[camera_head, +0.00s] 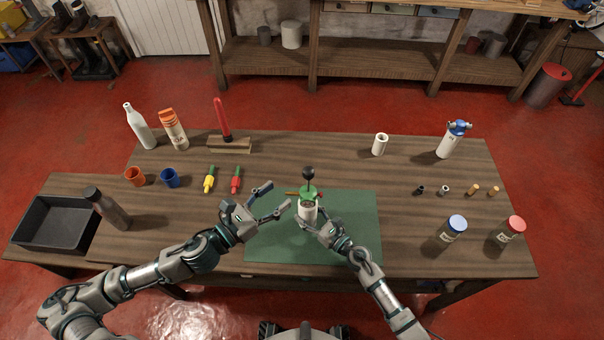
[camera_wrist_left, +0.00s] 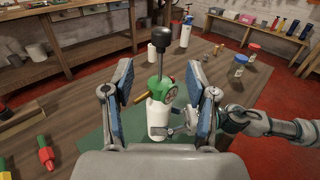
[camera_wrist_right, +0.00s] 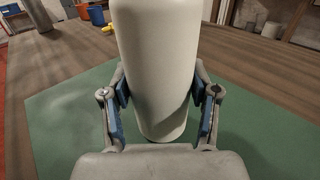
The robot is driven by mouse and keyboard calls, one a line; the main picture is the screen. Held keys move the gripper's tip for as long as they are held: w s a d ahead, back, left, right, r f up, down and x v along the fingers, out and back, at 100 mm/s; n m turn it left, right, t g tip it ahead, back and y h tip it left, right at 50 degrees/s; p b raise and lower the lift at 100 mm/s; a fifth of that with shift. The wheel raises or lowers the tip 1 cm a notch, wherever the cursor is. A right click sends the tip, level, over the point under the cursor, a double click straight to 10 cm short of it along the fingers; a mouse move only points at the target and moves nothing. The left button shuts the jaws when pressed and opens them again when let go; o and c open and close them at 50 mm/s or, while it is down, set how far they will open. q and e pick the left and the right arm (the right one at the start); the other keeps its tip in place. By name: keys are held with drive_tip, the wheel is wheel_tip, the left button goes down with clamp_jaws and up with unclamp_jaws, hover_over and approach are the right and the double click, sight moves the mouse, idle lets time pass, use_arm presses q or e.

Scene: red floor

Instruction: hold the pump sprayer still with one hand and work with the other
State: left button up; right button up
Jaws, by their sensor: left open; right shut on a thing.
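The pump sprayer (camera_head: 308,207) stands upright on the green mat (camera_head: 350,230), with a white body, a green top and a black knob on a thin rod. My right gripper (camera_head: 318,222) is shut on its white body. The right wrist view shows the body (camera_wrist_right: 155,60) between the fingers. My left gripper (camera_head: 275,201) is open and empty, just left of the sprayer. In the left wrist view, the green top (camera_wrist_left: 161,90) and the black knob (camera_wrist_left: 160,40) show beyond and between the open fingers.
Jars with blue (camera_head: 452,231) and red (camera_head: 510,232) lids stand right. A dark tray (camera_head: 55,226) sits far left.

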sight(304, 175)
use_arm(q)
drive_tip(key=x, duration=1.1)
drive_tip(key=shift+w+d, duration=0.15)
drive_tip(key=shift+d, duration=0.05)
drive_tip(key=shift+f, duration=0.1)
clamp_jaws()
